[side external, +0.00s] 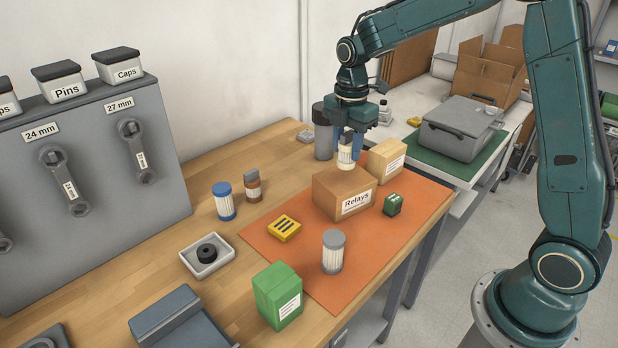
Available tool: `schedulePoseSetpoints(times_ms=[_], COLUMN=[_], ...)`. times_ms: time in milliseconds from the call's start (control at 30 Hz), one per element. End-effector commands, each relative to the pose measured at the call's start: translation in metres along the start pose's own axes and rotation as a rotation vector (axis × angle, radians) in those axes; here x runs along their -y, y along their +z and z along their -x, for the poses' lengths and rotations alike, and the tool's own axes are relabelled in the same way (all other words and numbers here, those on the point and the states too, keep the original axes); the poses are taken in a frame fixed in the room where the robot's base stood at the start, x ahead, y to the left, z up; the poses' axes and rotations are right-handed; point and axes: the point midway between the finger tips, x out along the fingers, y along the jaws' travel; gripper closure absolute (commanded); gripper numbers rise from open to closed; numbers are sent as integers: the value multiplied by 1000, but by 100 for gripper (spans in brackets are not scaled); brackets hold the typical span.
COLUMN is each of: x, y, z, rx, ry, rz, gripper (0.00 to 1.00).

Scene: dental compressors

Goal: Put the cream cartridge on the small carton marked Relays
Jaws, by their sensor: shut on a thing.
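My gripper (348,142) points straight down and is shut on the cream cartridge (345,157). The cartridge is upright, pale, with a ribbed white middle, and its upper part is between the blue-tipped fingers. It is over the back part of the brown carton marked Relays (330,194). I cannot tell whether its base touches the carton's top or hangs just above it. The carton is closed and stands on the orange mat (392,237), with its label facing the front right. The rest of the carton's top is bare.
A tan carton (385,158) stands close behind the Relays carton, and a dark grey cylinder (322,130) stands behind my gripper. A small green block (393,204), a grey-capped cartridge (333,252) and a yellow block (284,228) are on the mat. A green carton (278,296) stands at the front.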

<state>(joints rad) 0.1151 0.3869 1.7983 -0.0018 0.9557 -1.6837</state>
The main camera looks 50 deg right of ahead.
Motion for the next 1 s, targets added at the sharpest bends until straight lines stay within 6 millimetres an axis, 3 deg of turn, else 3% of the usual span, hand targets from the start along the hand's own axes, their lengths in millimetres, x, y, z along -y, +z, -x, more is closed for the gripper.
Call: schedulePoseSetpoints(times_ms=[233,733,767,833,867,1000], x=[0,0,0,0,0,0], y=[0,0,0,0,0,0], z=[-27,-33,-33,-33,-33,-33], rx=[0,0,0,0,0,0], ry=[-2,-2,-2,-2,-2,-1], rz=[0,0,0,0,0,0], gripper=[88,88,61,48,43,43])
